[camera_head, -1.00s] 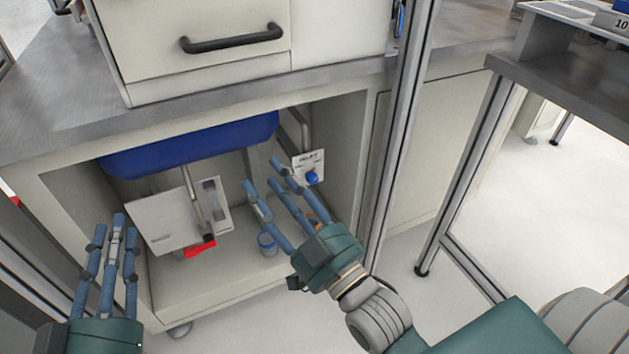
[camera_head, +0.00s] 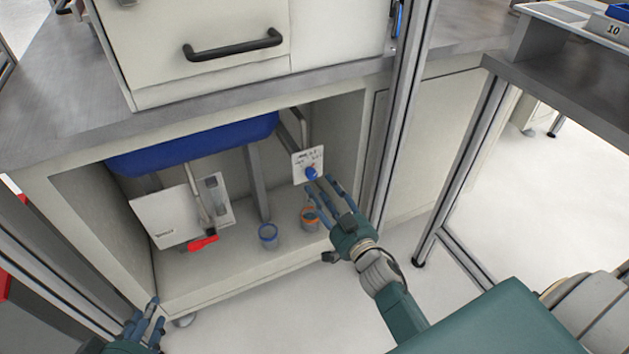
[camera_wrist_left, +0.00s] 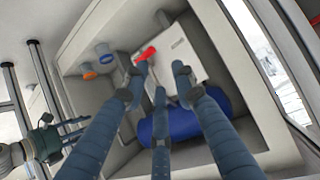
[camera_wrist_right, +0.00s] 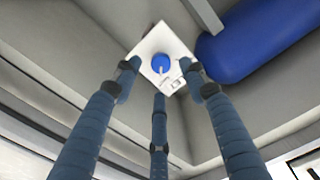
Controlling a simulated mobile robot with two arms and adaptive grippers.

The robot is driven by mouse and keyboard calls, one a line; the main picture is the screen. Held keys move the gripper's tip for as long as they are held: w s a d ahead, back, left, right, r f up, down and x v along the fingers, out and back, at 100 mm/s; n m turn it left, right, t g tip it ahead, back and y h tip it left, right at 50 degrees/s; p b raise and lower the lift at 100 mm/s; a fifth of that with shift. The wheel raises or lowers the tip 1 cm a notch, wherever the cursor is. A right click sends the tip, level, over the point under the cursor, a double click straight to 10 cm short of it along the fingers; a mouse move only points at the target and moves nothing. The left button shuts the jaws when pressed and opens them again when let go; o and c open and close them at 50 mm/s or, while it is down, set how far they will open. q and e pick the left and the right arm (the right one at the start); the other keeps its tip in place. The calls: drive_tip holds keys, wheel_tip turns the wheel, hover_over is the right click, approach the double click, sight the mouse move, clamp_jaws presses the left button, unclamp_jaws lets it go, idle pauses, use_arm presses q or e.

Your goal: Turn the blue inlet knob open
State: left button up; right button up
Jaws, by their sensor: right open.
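The blue inlet knob (camera_head: 311,173) sits on a small white plate (camera_head: 303,160) on a post inside the open cabinet. In the right wrist view the knob (camera_wrist_right: 161,63) lies ahead, between the spread fingers, with a pale pointer mark on it. My right gripper (camera_head: 326,187) is open and empty, its fingertips close to the knob. I cannot tell whether they touch it. My left gripper (camera_head: 150,312) is low at the front left, outside the cabinet. In the left wrist view its fingers (camera_wrist_left: 158,80) are spread apart and hold nothing.
In the cabinet are a blue tank (camera_head: 190,146), a white box with a red lever (camera_head: 204,243), a blue-rimmed cup (camera_head: 268,237) and an orange-rimmed cup (camera_head: 309,219). A metal frame post (camera_head: 398,130) stands right of the opening. The countertop (camera_head: 60,110) overhangs it.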

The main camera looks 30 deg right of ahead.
sight(313, 177)
drive_tip(key=w, duration=0.4)
drive_tip(key=shift+w+b, duration=0.25)
drive_tip(key=shift+b, duration=0.15)
use_arm(q)
drive_tip(key=w+d+r+t, duration=0.1)
drive_tip(key=w+r+t, duration=0.2)
drive_tip(key=r, duration=0.2)
drive_tip(key=shift+w+d+r+h, duration=0.3)
drive_tip(key=shift+d+r+h, duration=0.05)
drive_tip(key=shift+r+h, duration=0.05)
use_arm(e)
drive_tip(key=shift+w, duration=0.35)
clamp_jaws()
